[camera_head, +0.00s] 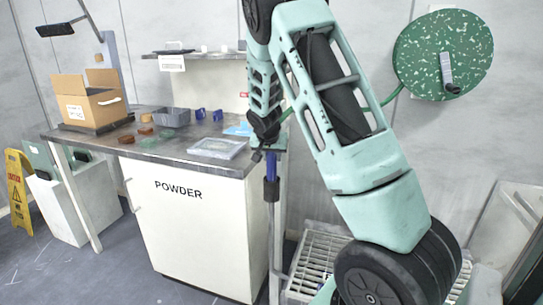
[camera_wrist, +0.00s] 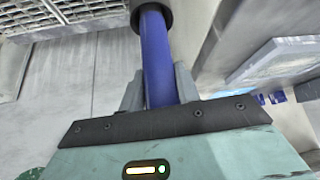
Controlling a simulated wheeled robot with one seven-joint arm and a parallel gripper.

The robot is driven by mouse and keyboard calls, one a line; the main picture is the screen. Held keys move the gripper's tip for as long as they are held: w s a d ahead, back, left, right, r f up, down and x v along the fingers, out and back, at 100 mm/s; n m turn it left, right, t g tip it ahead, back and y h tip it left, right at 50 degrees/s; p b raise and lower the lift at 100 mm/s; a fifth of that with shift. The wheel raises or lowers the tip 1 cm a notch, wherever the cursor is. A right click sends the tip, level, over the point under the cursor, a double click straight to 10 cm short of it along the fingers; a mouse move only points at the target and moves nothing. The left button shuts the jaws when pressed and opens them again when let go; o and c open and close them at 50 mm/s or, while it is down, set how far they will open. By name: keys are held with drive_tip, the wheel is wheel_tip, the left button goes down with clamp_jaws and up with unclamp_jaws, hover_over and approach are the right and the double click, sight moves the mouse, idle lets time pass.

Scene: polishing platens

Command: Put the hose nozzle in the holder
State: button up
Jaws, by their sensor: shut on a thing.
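The hose nozzle (camera_head: 271,166) is a slim blue cylinder hanging roughly upright by the right end of the workbench. My gripper (camera_head: 267,138) points down above it and is shut on it. In the wrist view the blue nozzle (camera_wrist: 158,60) stands between the two grey fingers (camera_wrist: 160,85). A wider black part (camera_head: 271,190) is at its lower end; it also shows at the top edge of the wrist view (camera_wrist: 150,14). I cannot tell whether this is the nozzle's tip or part of a holder. No holder is clearly identifiable.
A green hose reel (camera_head: 430,50) hangs on the wall, its green hose running behind my arm. The workbench (camera_head: 190,155) carries a cardboard box (camera_head: 90,105), a grey bin (camera_head: 172,117) and a clear-lidded tray (camera_head: 217,149). A slatted grate (camera_head: 318,255) lies low at right. A yellow floor sign (camera_head: 18,190) stands left.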

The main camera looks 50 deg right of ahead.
drive_tip(key=o, duration=1.1)
drive_tip(key=shift+f, duration=0.15)
